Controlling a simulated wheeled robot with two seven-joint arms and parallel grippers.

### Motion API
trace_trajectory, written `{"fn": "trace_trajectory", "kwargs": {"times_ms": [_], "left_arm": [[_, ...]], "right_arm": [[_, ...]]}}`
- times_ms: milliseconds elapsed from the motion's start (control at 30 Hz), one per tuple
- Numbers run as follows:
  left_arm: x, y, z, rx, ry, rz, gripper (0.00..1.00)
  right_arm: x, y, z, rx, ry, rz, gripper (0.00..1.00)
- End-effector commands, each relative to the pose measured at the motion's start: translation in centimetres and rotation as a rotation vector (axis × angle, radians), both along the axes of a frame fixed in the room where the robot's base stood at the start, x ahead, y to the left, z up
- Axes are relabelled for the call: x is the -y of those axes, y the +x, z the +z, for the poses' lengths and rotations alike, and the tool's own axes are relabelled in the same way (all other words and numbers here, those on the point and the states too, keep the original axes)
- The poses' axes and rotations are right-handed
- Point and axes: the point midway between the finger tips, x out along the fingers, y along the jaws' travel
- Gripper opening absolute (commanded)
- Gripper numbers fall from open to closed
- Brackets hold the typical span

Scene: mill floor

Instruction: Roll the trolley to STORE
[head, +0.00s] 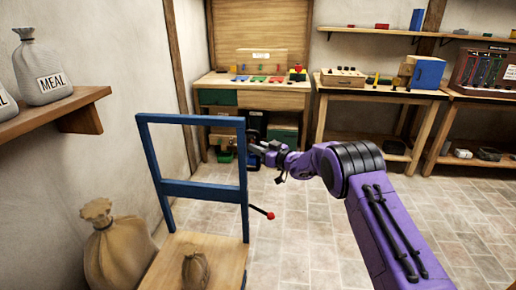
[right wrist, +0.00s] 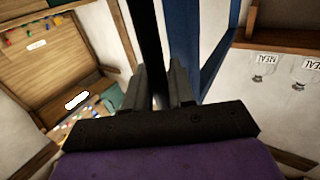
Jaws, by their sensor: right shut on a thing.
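The trolley has a blue upright frame (head: 192,188) and a wooden deck (head: 215,250), at the lower left of the head view. A small tied sack (head: 195,272) sits on the deck. A thin lever with a red knob (head: 270,215) sticks out low on the frame's right side. In the right wrist view, a dark bar runs between the fingers (right wrist: 157,90), with blue frame parts (right wrist: 180,35) behind. My left gripper is out of view. No STORE marking is readable.
A large sack (head: 108,255) stands left of the trolley by the wall. Meal sacks (head: 42,72) sit on a wall shelf (head: 60,112) above. A workbench (head: 255,95) and tables (head: 375,92) line the back wall. Tiled floor (head: 330,235) is clear to the right.

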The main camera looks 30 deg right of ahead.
Motion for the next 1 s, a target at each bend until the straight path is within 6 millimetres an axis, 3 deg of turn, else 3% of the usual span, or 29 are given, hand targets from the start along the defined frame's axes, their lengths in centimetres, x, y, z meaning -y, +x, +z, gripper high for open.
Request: {"fn": "trace_trajectory", "kwargs": {"times_ms": [200, 233, 300, 767, 867, 1000], "left_arm": [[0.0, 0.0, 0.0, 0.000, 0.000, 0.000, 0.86], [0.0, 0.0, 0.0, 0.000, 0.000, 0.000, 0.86], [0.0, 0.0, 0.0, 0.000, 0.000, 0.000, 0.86], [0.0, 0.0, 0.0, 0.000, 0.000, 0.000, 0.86], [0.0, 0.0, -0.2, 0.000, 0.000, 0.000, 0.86], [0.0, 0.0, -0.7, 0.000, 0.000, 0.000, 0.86]], "right_arm": [[0.6, 0.0, 0.6, 0.008, -0.004, -0.014, 0.00], [0.6, 0.0, 0.6, 0.008, -0.004, -0.015, 0.27], [0.5, 0.0, 0.6, 0.008, -0.004, -0.014, 0.41], [-0.2, -0.1, 0.5, 0.004, -0.006, -0.007, 0.41], [0.2, -0.9, 0.4, 0.003, -0.006, -0.008, 0.41], [1.4, -3.8, 0.4, 0.004, -0.004, -0.010, 0.41]]}}
